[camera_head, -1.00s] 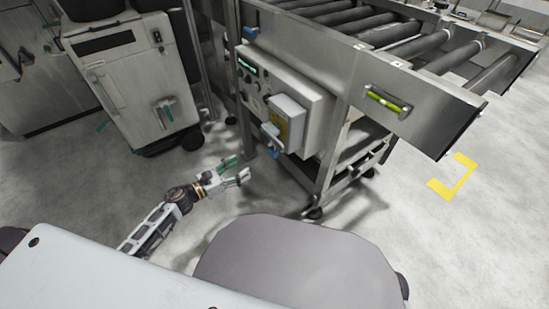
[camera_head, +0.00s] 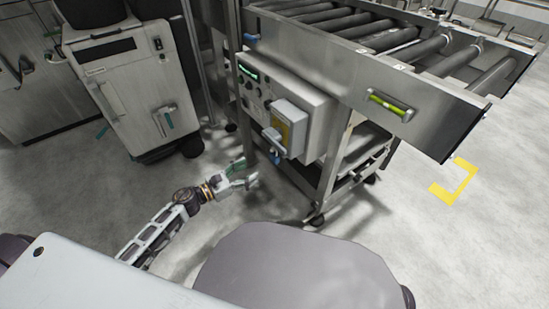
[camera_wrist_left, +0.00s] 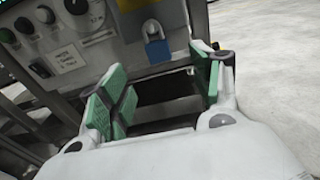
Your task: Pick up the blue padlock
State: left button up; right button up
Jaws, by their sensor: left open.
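The blue padlock (camera_head: 275,157) hangs low on the front of the control box under the roller conveyor. In the left wrist view the padlock (camera_wrist_left: 157,50) shows its blue body and shackle beneath a yellow panel, beyond the fingertips and a little above the middle of the gap. My left gripper (camera_head: 247,172) is just left of and below the padlock in the head view. In the left wrist view my left gripper (camera_wrist_left: 163,82) has its green-padded fingers wide apart with nothing between them. My right gripper is not in view.
The control box (camera_head: 312,100) has knobs and a grey switch housing (camera_head: 290,125) above the padlock. The conveyor's steel frame (camera_head: 335,165) and legs stand close by. A white cabinet machine (camera_head: 120,80) stands at the left. The floor (camera_head: 225,215) around my arm is clear.

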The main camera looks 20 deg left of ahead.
aim_at(272, 157)
pick_arm(q)
jog(key=shift+b+x, duration=0.45)
jog(key=shift+x, duration=2.75)
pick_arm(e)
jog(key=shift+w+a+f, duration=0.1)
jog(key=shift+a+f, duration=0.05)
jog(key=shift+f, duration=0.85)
pick_arm(q)
jog(key=shift+w, duration=0.15)
jog(key=shift+b+x, duration=0.35)
jog(key=shift+x, duration=0.7)
jog(key=shift+w+d+r, duration=0.15)
jog(key=shift+w+d, duration=0.15)
jog(key=shift+w, duration=0.3)
jog(key=shift+x, duration=0.8)
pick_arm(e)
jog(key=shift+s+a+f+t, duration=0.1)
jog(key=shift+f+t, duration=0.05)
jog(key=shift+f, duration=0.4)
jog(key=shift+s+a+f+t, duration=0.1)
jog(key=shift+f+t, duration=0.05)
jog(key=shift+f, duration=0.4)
